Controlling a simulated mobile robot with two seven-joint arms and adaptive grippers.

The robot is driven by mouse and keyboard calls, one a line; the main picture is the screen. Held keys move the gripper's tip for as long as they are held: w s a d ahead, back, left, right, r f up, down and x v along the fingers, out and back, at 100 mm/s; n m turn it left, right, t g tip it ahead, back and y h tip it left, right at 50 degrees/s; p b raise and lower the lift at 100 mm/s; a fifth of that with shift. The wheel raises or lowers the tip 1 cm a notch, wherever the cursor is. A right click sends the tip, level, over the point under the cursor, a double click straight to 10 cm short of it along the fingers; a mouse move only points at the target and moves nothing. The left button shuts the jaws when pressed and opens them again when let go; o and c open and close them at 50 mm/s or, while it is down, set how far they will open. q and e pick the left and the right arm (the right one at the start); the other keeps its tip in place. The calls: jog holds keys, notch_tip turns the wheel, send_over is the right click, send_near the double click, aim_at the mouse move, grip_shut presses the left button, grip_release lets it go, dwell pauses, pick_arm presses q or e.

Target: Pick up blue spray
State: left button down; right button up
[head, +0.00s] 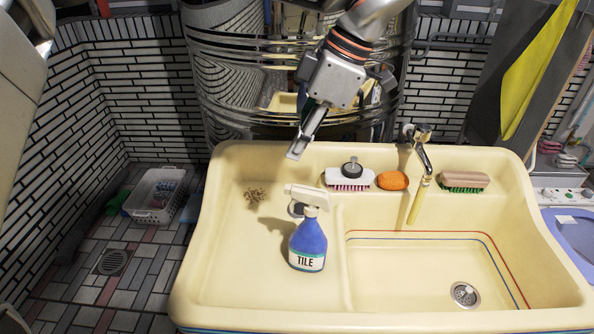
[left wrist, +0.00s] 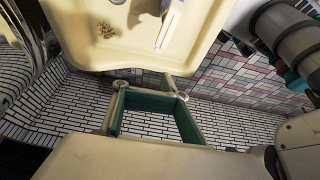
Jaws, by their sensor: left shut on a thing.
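The blue spray (head: 308,245) is a blue bottle with a white trigger head and a "TILE" label. It stands upright on the left, raised part of the cream sink (head: 225,280) in the head view. My left gripper (head: 298,146) hangs above the sink's back edge, behind and above the spray and apart from it. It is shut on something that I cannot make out. Its green-lined fingers show in the left wrist view, with the sink above them. My right gripper is not in view.
The basin at right is empty.

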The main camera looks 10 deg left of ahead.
pick_arm(q)
notch_tip(320, 180, up, 4)
jog(key=shift+r+p, duration=0.1)
jog(key=shift+p, duration=0.2)
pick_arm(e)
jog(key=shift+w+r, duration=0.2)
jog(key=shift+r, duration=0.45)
pick_arm(q)
jog(key=c, duration=0.6)
grip_release()
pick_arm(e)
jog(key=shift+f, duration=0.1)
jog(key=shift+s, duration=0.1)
